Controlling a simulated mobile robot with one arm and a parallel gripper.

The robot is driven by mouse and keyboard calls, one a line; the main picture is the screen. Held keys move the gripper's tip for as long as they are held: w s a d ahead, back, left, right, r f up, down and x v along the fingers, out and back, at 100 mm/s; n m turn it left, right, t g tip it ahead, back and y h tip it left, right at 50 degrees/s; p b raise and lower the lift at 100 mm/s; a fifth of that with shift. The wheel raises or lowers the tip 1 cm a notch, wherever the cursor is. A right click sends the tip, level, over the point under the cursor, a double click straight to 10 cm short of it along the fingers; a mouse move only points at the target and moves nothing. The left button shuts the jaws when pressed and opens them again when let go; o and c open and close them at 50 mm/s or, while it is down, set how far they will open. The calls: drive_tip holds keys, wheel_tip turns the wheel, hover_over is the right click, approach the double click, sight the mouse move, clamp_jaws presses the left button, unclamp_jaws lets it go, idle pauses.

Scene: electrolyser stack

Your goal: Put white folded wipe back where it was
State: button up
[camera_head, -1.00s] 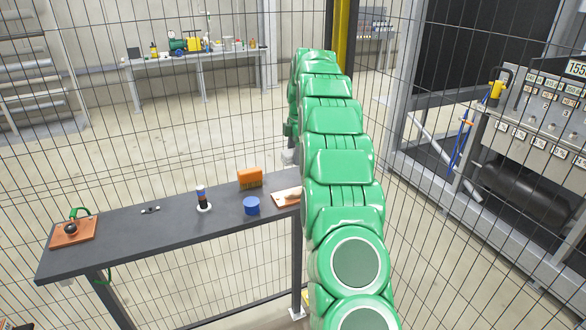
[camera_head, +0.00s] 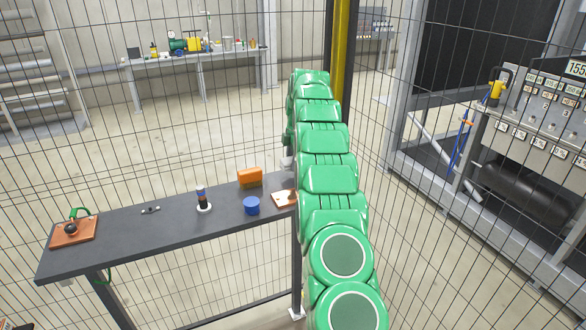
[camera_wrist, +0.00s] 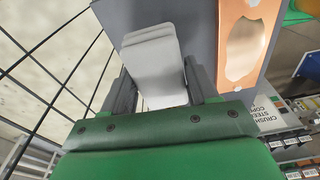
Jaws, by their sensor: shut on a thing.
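The white folded wipe (camera_wrist: 155,62) is between the two fingers of my gripper (camera_wrist: 160,84) in the wrist view. The gripper is shut on it. Behind the wipe is the dark grey bench top; I cannot tell how far above it the wipe is. To the right is an orange board (camera_wrist: 229,22) with a pale rounded patch, apart from the wipe. A small pale and orange-brown board (camera_head: 281,200) lies at the bench's right end in the head view, partly hidden by my arm. My gripper is mostly hidden there.
The dark bench (camera_head: 150,235) also carries an orange block (camera_head: 250,177), a blue cup (camera_head: 251,206), a small upright cylinder (camera_head: 202,199), a small dark item (camera_head: 150,210) and an orange tray (camera_head: 60,238) at its left end. Wire mesh fencing stands around.

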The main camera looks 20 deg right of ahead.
drive_tip(key=shift+w+f, duration=0.2)
drive_tip(key=shift+f, duration=1.55)
drive_tip(key=shift+f, duration=0.15)
drive_tip(key=o, duration=1)
drive_tip(key=shift+o, duration=0.2)
drive_tip(key=shift+d+r, duration=0.25)
drive_tip(key=shift+r, duration=1.4)
drive_tip(key=shift+d+r, duration=0.2)
drive_tip(key=shift+r, duration=2)
drive_tip(key=shift+r, duration=0.1)
